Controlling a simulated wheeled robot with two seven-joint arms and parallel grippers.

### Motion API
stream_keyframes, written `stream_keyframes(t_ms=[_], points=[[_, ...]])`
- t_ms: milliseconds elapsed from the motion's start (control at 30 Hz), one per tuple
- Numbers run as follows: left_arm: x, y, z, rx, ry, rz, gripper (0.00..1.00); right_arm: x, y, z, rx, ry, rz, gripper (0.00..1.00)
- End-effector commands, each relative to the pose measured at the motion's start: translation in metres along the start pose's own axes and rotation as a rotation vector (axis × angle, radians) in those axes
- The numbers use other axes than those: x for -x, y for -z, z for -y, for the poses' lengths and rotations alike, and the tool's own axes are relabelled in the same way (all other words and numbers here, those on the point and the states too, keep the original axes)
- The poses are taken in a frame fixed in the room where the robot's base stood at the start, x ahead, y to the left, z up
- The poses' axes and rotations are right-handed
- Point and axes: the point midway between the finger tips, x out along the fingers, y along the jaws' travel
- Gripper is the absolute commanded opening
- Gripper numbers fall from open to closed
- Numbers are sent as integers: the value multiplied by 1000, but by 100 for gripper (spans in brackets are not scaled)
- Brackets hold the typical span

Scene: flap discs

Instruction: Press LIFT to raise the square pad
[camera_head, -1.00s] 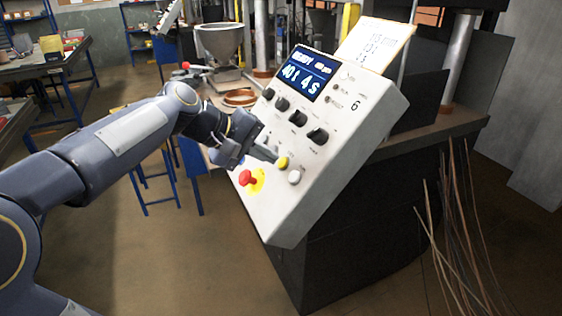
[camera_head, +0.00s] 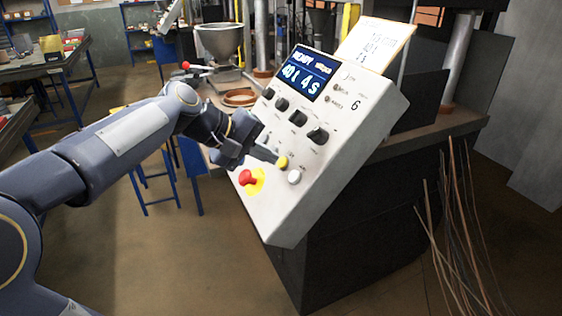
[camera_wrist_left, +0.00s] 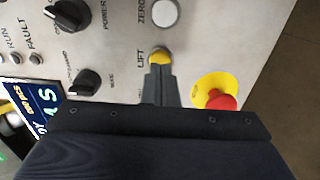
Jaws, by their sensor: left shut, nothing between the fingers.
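The yellow LIFT button (camera_head: 282,162) is on the sloped face of the white control panel (camera_head: 285,214). It also shows in the left wrist view (camera_wrist_left: 160,57), with the word LIFT printed beside it. My left gripper (camera_head: 274,158) is shut and empty, its fingertips at the button. In the left wrist view the closed fingertips (camera_wrist_left: 160,70) overlap the button's lower edge; I cannot tell whether they touch or press it. The square pad cannot be made out. My right gripper is not in view.
A red mushroom button on a yellow plate (camera_head: 248,178) and a white ZERO button (camera_head: 294,177) flank the LIFT button. Black knobs (camera_head: 318,136) and a lit display (camera_head: 306,76) are higher up. Thin rods (camera_head: 460,220) stand at the right.

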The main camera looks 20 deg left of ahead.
Motion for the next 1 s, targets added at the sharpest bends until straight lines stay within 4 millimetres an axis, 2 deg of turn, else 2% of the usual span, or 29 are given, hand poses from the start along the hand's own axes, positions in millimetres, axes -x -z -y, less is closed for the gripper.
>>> stream_keyframes(t_ms=[1000], points=[[-17, 0, 0, -1, 0, 1, 0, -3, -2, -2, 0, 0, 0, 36]])
